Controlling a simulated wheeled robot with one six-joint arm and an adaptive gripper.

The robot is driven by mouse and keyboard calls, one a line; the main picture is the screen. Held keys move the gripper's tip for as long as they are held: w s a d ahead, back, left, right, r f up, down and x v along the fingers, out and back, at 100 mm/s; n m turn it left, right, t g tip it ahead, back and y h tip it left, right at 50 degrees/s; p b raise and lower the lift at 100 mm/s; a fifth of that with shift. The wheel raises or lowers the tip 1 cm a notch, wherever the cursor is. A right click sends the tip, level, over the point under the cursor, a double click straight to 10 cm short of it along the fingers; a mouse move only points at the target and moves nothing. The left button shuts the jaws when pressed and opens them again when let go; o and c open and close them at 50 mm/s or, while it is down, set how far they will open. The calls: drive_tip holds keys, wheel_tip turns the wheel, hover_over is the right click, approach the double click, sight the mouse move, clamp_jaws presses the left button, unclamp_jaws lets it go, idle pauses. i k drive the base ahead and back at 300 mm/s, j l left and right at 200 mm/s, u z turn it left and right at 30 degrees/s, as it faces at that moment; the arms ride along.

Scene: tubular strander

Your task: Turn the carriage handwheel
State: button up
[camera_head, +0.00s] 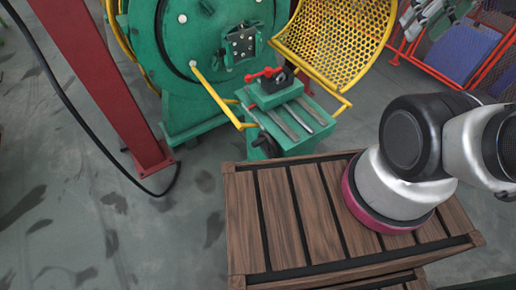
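The green carriage (290,135) stands in the upper middle of the head view, in front of the big green machine housing. A small dark round part (266,145), which looks like the handwheel, sits low on the carriage's near left face; it is small and partly hard to make out. A red two-ended handle (264,75) sits on top of the carriage, above its metal rails (297,119). My arm shows at the right, standing on the wooden platform, but my gripper is out of view.
The slatted wooden platform (289,221) fills the lower middle, close to the carriage. A yellow perforated guard (335,38) and yellow bars (218,95) surround the carriage. A red post (103,80) and black cable (75,115) are at left. Grey floor (110,220) is open at lower left.

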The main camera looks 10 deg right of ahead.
sight(268, 146)
drive_tip(key=u, duration=0.35)
drive_tip(key=j+z, duration=0.15)
drive_tip(key=j, duration=1.2)
drive_tip(key=k, duration=0.05)
